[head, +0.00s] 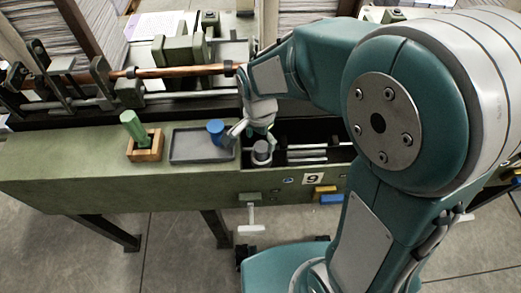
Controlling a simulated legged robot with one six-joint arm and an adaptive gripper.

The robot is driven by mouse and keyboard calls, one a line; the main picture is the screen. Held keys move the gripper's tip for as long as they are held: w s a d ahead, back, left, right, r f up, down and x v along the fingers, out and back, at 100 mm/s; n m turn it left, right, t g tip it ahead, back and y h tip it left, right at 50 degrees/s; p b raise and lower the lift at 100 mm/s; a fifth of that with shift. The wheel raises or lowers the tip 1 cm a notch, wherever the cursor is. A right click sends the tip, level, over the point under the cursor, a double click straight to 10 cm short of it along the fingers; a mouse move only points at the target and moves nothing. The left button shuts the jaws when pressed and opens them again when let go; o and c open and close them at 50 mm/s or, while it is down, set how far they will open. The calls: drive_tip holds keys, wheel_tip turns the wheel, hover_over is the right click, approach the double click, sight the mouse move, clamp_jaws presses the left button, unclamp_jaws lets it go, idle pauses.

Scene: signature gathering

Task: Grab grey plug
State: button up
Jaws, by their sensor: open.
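The grey plug (261,148) is a short round cylinder standing upright at the left end of a dark recess in the green bench. My gripper (254,133) is open just above and behind it, with its fingers pointing down. I cannot tell whether a finger touches the plug. The plug's lower part is hidden.
A grey tray (190,152) with a blue plug (215,131) is close on the left. Metal rods (307,153) lie right of the grey plug. A long brown rod (180,71) runs behind.

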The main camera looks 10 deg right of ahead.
sight(260, 146)
wheel_tip(260, 146, down, 5)
drive_tip(key=shift+r, duration=0.15)
drive_tip(key=shift+d+f, duration=0.25)
drive_tip(key=shift+d, duration=0.1)
drive_tip(key=shift+a, duration=0.35)
drive_tip(key=c, duration=1)
